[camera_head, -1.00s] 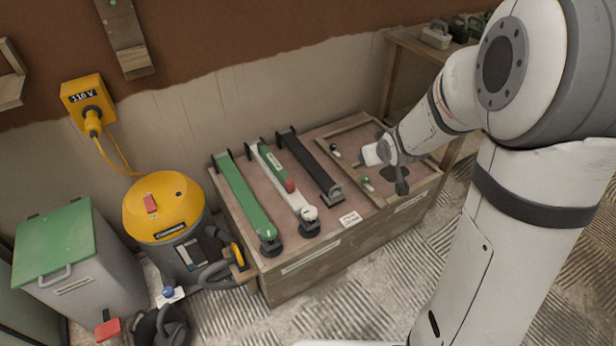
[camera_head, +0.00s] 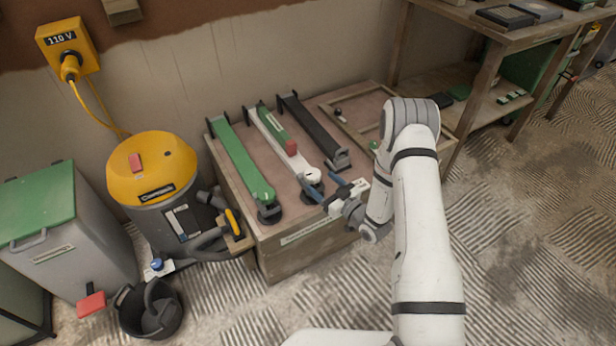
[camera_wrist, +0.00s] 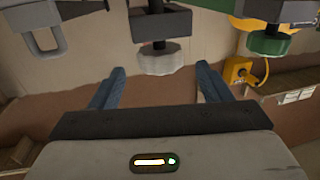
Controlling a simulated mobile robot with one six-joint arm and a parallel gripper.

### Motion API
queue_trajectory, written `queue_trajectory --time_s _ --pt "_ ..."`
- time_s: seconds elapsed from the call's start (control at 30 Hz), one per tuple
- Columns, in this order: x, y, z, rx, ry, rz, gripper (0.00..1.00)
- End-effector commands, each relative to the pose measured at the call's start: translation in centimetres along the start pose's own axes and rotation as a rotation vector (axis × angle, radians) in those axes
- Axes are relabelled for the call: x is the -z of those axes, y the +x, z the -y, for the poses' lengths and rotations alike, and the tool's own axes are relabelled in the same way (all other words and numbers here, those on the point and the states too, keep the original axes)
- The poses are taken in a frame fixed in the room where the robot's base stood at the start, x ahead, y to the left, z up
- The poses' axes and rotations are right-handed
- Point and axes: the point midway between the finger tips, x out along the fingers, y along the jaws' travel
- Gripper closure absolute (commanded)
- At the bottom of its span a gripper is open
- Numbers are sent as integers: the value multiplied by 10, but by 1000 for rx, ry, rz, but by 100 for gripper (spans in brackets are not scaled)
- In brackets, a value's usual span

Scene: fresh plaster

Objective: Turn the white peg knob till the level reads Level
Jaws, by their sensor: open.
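The white peg knob (camera_head: 312,174) sits on the near end of the white bar (camera_head: 263,127), the middle of three bars. In the wrist view, which is upside down, the scalloped white knob (camera_wrist: 160,62) shows on its dark post, between the lines of my fingers and apart from them. My gripper (camera_head: 326,187) is open and empty, with blue fingers just in front of the knob. Both fingers of my gripper (camera_wrist: 160,82) show in the wrist view. A green level (camera_head: 274,126) with a red end lies along the white bar; its reading is too small to tell.
The green bar (camera_head: 240,160) lies left of the white one and the black bar (camera_head: 312,128) right, on a low wooden bench (camera_head: 300,245). A yellow vacuum (camera_head: 152,170) and its hose stand at the left. A shelf table (camera_head: 490,25) stands at the right.

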Motion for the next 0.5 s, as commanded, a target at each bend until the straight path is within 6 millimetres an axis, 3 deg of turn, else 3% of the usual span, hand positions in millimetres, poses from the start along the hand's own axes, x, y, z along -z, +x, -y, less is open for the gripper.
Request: queue_trajectory --time_s 0.5 --pt "-1 70 2 4 0 -4 29"
